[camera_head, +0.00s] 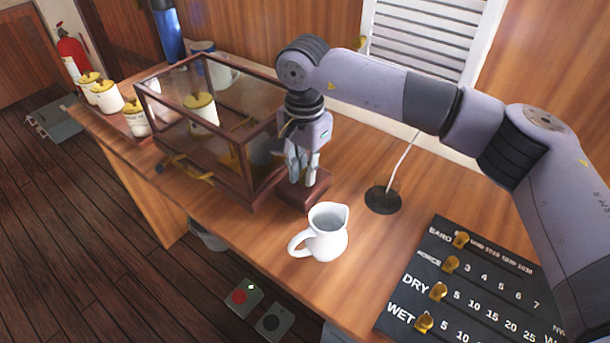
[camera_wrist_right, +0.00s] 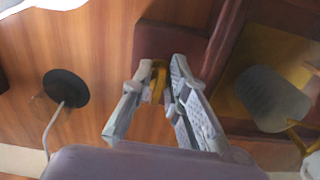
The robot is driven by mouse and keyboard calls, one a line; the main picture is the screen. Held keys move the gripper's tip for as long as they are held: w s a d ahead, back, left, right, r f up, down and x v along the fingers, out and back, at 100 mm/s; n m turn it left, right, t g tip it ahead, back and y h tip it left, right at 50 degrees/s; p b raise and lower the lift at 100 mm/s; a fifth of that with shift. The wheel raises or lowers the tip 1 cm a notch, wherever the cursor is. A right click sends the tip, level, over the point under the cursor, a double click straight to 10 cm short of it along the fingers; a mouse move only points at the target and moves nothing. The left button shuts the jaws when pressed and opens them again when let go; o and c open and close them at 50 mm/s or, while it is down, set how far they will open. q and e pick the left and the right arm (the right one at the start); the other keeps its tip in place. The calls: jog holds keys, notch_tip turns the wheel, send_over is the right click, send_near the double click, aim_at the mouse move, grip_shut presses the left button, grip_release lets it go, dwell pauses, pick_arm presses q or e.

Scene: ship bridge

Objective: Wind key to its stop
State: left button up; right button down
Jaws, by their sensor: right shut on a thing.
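The key (camera_wrist_right: 158,80) is a small brass-coloured piece between the fingers of my right gripper (camera_wrist_right: 163,68) in the wrist view. It stands over the dark red-brown base just outside the glass case. In the head view my right gripper (camera_head: 301,183) points down at the right end of the wood-framed glass case (camera_head: 246,177); its fingers hide the key there. The fingers are closed on the key. How far the key is turned cannot be told. Brass parts and a grey drum (camera_wrist_right: 270,97) show inside the case. My left gripper is not in view.
A white jug (camera_head: 328,236) stands close in front of the gripper. A black cable disc (camera_head: 383,199) and a dark board with brass sliders (camera_head: 470,290) lie to the right. Several white pots with yellow lids (camera_head: 106,98), a mug and a blue bottle (camera_head: 168,32) stand farther left.

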aim_at(304, 170)
jog(key=shift+w+r+m, duration=0.1)
jog(key=shift+m, duration=0.4)
jog(key=c, duration=1.8)
grip_release()
notch_tip(304, 170, up, 12)
jog(key=shift+f, duration=0.1)
jog(key=shift+o, duration=0.4)
